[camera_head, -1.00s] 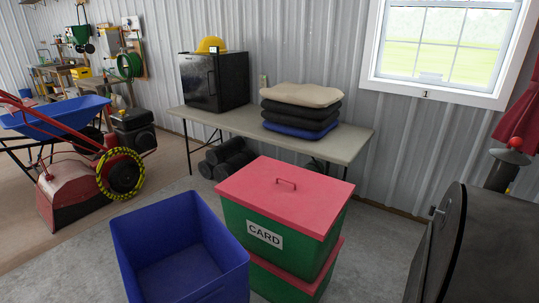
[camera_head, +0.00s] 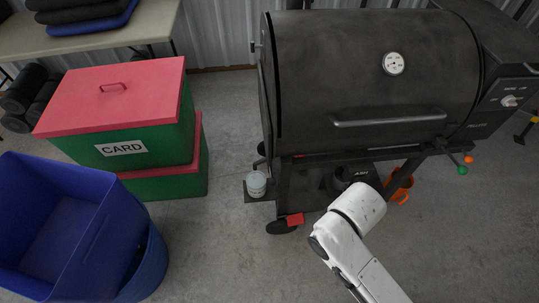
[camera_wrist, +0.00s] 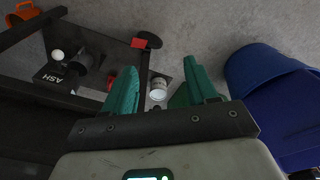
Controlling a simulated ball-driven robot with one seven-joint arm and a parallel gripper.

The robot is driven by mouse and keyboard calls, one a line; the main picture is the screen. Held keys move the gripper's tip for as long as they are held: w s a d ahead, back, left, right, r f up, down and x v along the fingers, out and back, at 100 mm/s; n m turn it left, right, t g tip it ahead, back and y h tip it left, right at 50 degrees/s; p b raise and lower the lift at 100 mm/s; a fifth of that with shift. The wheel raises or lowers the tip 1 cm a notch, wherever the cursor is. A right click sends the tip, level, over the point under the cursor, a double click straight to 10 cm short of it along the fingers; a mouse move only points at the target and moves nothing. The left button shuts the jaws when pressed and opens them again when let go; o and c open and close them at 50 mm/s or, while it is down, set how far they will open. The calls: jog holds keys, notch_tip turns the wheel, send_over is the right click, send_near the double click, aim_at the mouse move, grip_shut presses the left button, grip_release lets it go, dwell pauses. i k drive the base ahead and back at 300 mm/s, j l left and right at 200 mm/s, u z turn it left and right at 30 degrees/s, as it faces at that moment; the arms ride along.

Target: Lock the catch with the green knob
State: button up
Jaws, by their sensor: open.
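A small green knob (camera_head: 462,170) sits at the end of a thin dark rod by the lower right front edge of a black barrel grill (camera_head: 300,75). An orange knob (camera_head: 468,159) is right beside it, slightly higher. The catch itself is too small to make out. My white arm (camera_head: 358,210) reaches up in front of the grill's lower frame, left of the green knob. My gripper (camera_wrist: 161,68) shows in the wrist view with its two teal fingers apart and nothing between them. The green knob does not show in the wrist view.
Red-lidded CARD boxes (camera_head: 110,100) and a blue bin (camera_head: 60,225) stand at the left. Concrete floor (camera_head: 470,235) is clear at right.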

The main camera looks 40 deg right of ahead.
aim_at(462, 170)
jog(key=k+l, duration=0.4)
jog(key=l, duration=0.3)
jog(key=k+l+u, duration=0.1)
jog(key=k+l, duration=0.3)
jog(key=l, duration=0.3)
jog(key=k+l+u, duration=0.1)
jog(key=k+l, duration=0.35)
jog(key=l, duration=0.25)
jog(key=k+l, duration=0.45)
jog(key=l, duration=0.2)
jog(key=k+l+u, duration=0.1)
jog(key=k+l, duration=0.35)
jog(key=l, duration=0.15)
